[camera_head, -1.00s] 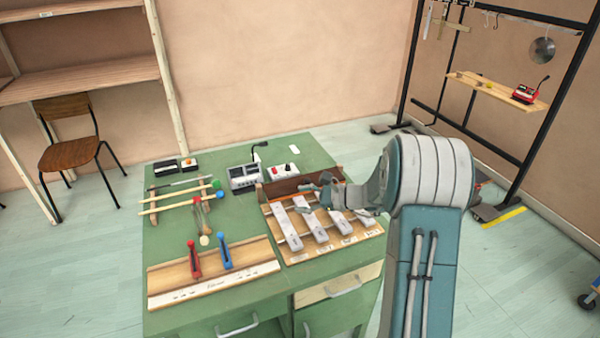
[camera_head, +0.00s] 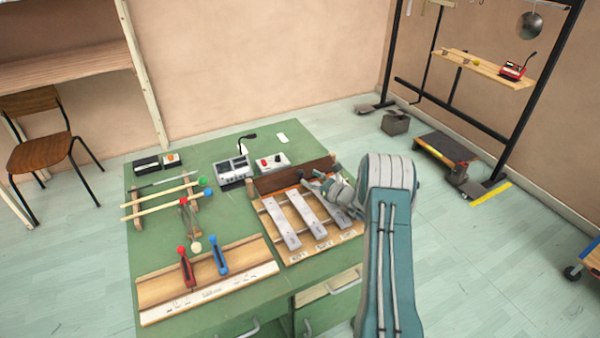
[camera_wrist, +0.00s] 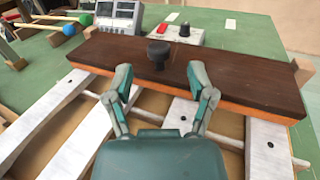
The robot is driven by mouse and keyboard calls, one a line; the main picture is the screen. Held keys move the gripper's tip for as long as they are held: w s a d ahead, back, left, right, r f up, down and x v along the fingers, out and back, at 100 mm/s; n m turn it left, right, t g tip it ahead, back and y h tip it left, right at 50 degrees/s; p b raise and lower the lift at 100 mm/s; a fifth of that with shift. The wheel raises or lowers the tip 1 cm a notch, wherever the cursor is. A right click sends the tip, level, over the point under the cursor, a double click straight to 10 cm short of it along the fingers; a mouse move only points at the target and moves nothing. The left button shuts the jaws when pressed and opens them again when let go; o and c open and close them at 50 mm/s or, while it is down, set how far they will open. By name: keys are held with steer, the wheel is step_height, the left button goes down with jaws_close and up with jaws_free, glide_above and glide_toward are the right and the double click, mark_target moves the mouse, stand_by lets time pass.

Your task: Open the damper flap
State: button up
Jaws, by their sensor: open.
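The damper flap (camera_head: 290,176) is a dark brown board along the back of the metal-bar instrument. In the wrist view, the flap (camera_wrist: 240,80) lies across the far ends of the pale bars (camera_wrist: 45,115), with an orange strip along its near lower edge. A black knob (camera_wrist: 158,55) stands on top of it, near the middle. My gripper (camera_wrist: 159,76) is open and empty, its fingers spread to either side of the knob and a little on the near side of it. In the head view, my gripper (camera_head: 314,181) is at the flap's right part and hides some of it.
A shelf rack stands at right.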

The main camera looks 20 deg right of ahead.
mark_target(303, 173)
steer(key=x, duration=0.4)
steer(key=shift+w+a, duration=0.2)
steer(key=shift+w, duration=0.2)
jaws_close()
